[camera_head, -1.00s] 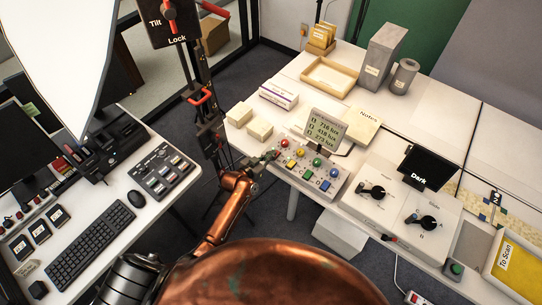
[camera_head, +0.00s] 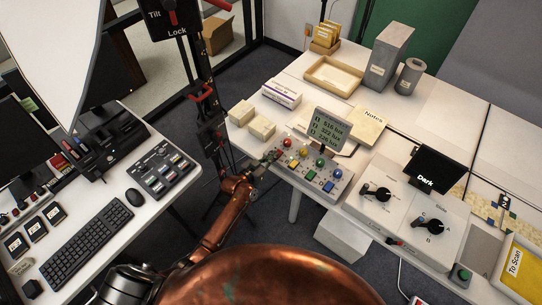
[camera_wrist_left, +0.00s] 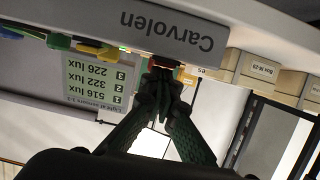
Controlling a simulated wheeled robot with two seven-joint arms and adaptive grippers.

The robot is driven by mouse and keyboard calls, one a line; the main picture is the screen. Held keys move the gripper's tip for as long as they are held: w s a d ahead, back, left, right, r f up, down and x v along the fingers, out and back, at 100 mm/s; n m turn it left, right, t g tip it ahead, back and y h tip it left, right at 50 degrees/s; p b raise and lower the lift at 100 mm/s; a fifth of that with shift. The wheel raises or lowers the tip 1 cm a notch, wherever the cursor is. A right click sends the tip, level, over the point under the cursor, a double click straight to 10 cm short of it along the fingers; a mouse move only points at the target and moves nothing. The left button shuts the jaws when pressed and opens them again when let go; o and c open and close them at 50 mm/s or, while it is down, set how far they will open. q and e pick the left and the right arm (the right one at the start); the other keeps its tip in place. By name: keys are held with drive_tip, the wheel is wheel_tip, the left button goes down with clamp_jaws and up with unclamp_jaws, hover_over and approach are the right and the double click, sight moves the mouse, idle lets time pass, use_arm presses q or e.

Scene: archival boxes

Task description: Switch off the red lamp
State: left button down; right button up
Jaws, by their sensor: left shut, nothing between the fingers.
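The control box (camera_head: 310,170) on the right table has a row of round red, yellow, green and blue lamps with coloured switches below. The red lamp (camera_head: 284,143) is at its left end. My left gripper (camera_head: 266,160) is shut and empty at the box's left front corner, by the red end of the switch row. In the left wrist view, the fingertips (camera_wrist_left: 162,80) are at the edge of the box labelled Carvolen (camera_wrist_left: 170,32), close to a reddish piece; contact is unclear. The red switch is mostly hidden. The lux display (camera_head: 327,128) stands behind the box.
Cream boxes (camera_head: 262,127) lie left of the lux display, and a Notes pad (camera_head: 368,125) lies to its right. A dial unit (camera_head: 375,195) stands to the right of the control box. A dark stand (camera_head: 207,120) rises behind my left arm.

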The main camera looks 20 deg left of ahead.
use_arm(q)
drive_tip(key=r+p+v, duration=0.1)
drive_tip(key=p+v, duration=0.2)
drive_tip(key=v, duration=0.8)
drive_tip(key=shift+r, duration=0.4)
drive_tip(key=s+a+f+n+g+y, duration=0.15)
drive_tip(key=s+a+f, duration=0.25)
drive_tip(key=s+f, duration=0.5)
drive_tip(key=s+a+f+g+y, duration=0.2)
drive_tip(key=s+a+f, duration=0.15)
drive_tip(key=f, duration=1.05)
drive_tip(key=s+a+f+n+g+y, duration=0.1)
drive_tip(key=s+a+f+g, duration=0.15)
drive_tip(key=s+f, duration=0.65)
drive_tip(key=s+a+f+g, duration=0.1)
drive_tip(key=s+f+g, duration=0.1)
drive_tip(key=s+f, duration=0.4)
drive_tip(key=s+a+f+g+y, duration=0.1)
drive_tip(key=s+f, duration=0.5)
drive_tip(key=s, duration=1.1)
drive_tip(key=s+a+f+g, duration=0.1)
drive_tip(key=s+f+g, duration=0.2)
drive_tip(key=s+f, duration=0.3)
drive_tip(key=s+n+b, duration=0.1)
drive_tip(key=s, duration=0.4)
drive_tip(key=shift+s+f, duration=0.2)
drive_tip(key=shift+f, duration=0.15)
